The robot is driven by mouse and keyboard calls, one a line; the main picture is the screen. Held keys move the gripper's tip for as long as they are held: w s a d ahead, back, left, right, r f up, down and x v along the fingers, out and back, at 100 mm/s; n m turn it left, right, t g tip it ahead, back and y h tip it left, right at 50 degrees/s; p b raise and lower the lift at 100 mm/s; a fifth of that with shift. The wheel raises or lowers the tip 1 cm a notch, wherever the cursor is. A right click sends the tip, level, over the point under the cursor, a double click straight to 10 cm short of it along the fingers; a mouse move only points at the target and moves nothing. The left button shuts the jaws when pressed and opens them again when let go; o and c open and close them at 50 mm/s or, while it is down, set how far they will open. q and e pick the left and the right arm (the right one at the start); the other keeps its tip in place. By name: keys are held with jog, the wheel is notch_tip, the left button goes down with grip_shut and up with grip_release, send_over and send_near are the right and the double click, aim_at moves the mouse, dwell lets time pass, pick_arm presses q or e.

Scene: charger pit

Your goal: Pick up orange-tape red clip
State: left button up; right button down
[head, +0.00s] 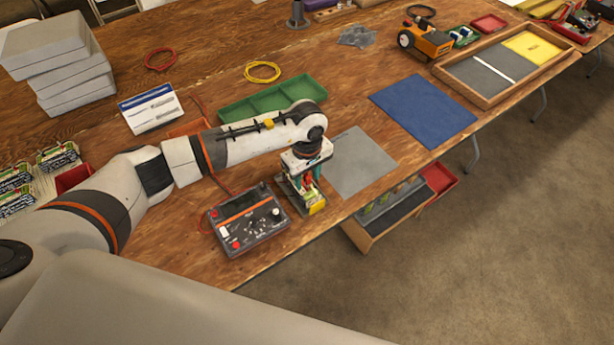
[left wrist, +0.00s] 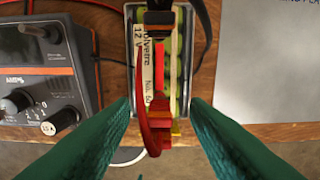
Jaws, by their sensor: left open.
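My left gripper (head: 306,186) points down over a battery pack (head: 316,207) at the table's front edge. In the left wrist view its green fingers (left wrist: 160,107) are open, one on each side of the pack's lower end. The pack (left wrist: 174,75) has green-yellow cells and a white printed label. A red clip (left wrist: 154,125) with a red lead lies on the pack between the fingers, apart from both. A bright orange-red strip (left wrist: 159,66) runs above it. In the head view the gripper mostly hides the clip. My right gripper is not in view.
A charger with knobs (head: 247,220) stands close left of the pack; it also shows in the left wrist view (left wrist: 38,70). A grey mat (head: 360,165) lies to the right, a green tray (head: 270,103) behind. A shelf box (head: 400,212) sits below the table edge.

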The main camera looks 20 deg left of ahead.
aim_at(307, 174)
pick_arm(q)
jog(key=c, duration=0.9)
jog(key=shift+o, duration=0.2)
notch_tip(307, 174, up, 9)
jog(key=shift+f+b, duration=0.1)
jog(key=shift+b, duration=1)
jog(key=shift+r, duration=0.65)
